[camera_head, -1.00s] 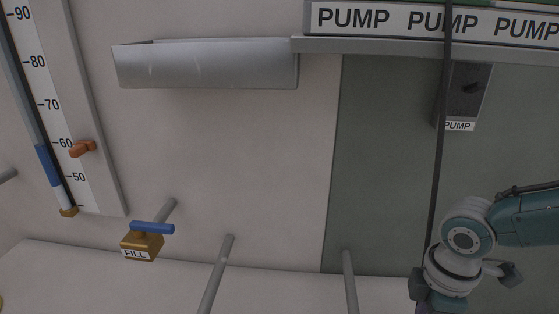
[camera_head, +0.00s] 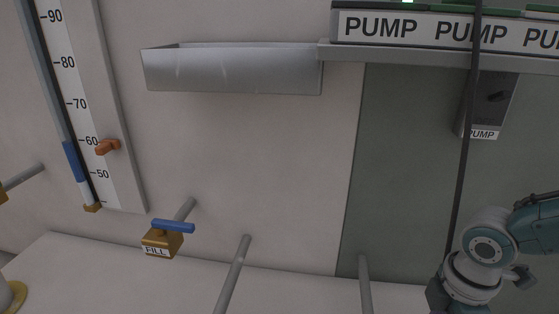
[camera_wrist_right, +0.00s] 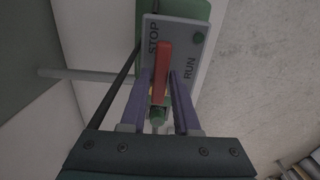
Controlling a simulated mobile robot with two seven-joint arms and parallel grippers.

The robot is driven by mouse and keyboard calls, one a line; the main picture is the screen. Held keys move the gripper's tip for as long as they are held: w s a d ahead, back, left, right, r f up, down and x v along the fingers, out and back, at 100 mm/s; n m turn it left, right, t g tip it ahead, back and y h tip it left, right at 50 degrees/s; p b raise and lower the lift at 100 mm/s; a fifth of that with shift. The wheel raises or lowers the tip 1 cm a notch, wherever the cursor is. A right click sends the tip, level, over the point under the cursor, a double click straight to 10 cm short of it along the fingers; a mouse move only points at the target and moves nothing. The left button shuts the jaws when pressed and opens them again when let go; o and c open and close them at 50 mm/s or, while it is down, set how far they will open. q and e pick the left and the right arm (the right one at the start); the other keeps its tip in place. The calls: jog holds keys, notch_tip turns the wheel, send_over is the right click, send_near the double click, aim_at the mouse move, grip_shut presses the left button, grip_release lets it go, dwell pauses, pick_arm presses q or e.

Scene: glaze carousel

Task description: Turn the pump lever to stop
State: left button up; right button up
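The red pump lever (camera_wrist_right: 162,70) shows in the right wrist view on a grey plate (camera_wrist_right: 205,62) marked STOP and RUN. Its tip points up the picture, close beside the word STOP, with RUN off to its right. My right gripper (camera_wrist_right: 161,82) has its two purple fingers on either side of the lever. A narrow gap shows between the lever and the right finger; whether the left finger touches it is unclear. In the head view my right arm is at the lower right, and its fingers and the lever are out of frame. My left gripper is not in view.
A FILL valve (camera_head: 162,241), a gauge and a metal trough (camera_head: 232,72) are further left.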

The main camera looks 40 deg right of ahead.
jog(key=o, duration=0.3)
notch_tip(320, 180, up, 10)
jog(key=p, duration=0.6)
jog(key=shift+p, duration=0.3)
